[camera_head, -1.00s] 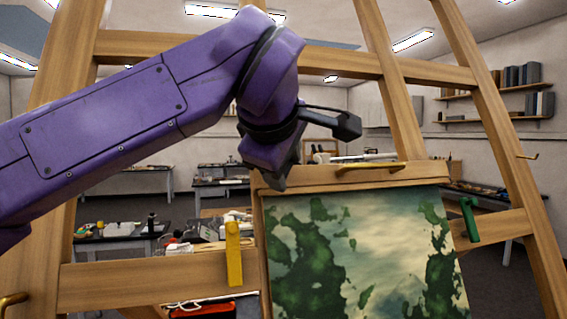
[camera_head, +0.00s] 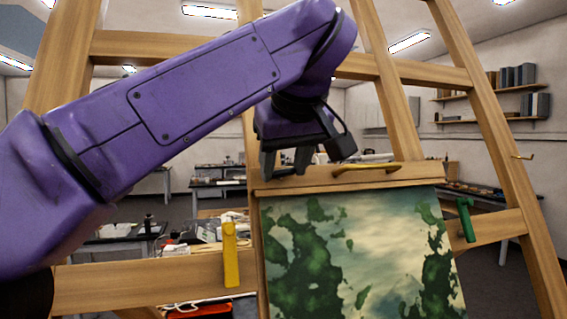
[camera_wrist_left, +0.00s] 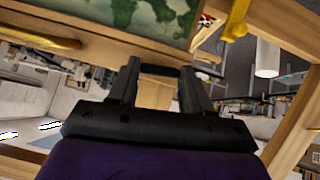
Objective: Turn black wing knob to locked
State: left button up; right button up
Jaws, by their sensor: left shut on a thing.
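My left gripper (camera_head: 285,168) is at the top left corner of the painting's wooden ledge, fingers pointing down, with both fingers showing side by side. In the left wrist view the gripper (camera_wrist_left: 160,74) has a small dark bar, which looks like the black wing knob (camera_wrist_left: 160,70), between its fingertips, and it is shut on it. In the head view the knob is hidden by the gripper, and I cannot read its angle or any locked mark. My right gripper is in neither view.
A yellow wing piece (camera_head: 231,255) stands upright on the lower crossbar, left of the green painting (camera_head: 330,250). A green one (camera_head: 466,220) is tilted at the right. A brass one (camera_head: 366,167) lies along the top ledge. Easel posts (camera_head: 400,100) frame the space; cluttered tables lie behind.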

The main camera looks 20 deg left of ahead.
pick_arm(q)
jog(key=shift+d+f+m, duration=0.1)
jog(key=shift+m, duration=0.4)
jog(key=shift+y, duration=0.3)
jog(key=o, duration=0.9)
jog(key=shift+o, duration=0.8)
jog(key=shift+w, duration=0.15)
